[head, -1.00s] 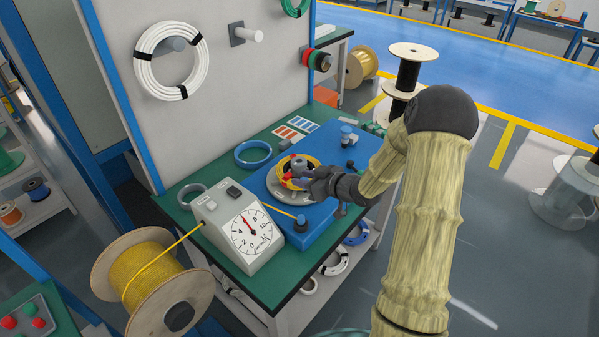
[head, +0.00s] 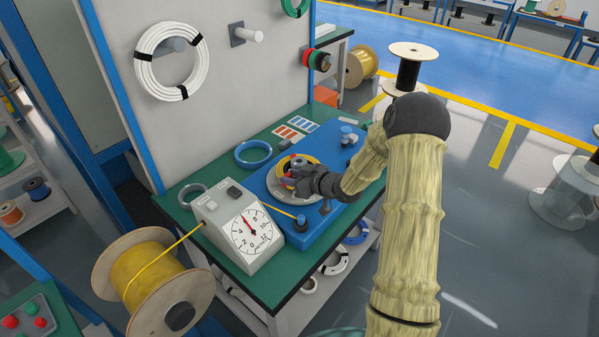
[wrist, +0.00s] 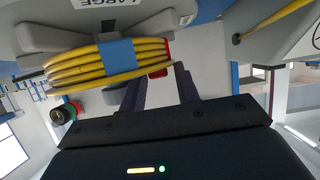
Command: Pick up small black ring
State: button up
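No ring stands out clearly as the small black one. A dark grey ring (head: 193,194) lies on the left of the bench, behind the dial box. A black coil (head: 326,63) hangs at the outer end of a wall peg, in front of red and green ones. My gripper (head: 291,181) is at the turntable, by the yellow cable coil (head: 309,163). In the wrist view, the yellow coil (wrist: 100,69) with a blue band is just beyond my gripper (wrist: 157,84).
A dial box (head: 240,232) stands at the bench front, beside a big yellow spool (head: 150,282). A blue ring (head: 253,154) lies behind the turntable. The blue machine base (head: 330,170) fills the right of the bench. A white coil (head: 168,62) hangs on the panel.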

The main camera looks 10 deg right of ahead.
grip_shut()
notch_tip(320, 180, up, 10)
jog(key=shift+p, duration=0.45)
dwell(0.4)
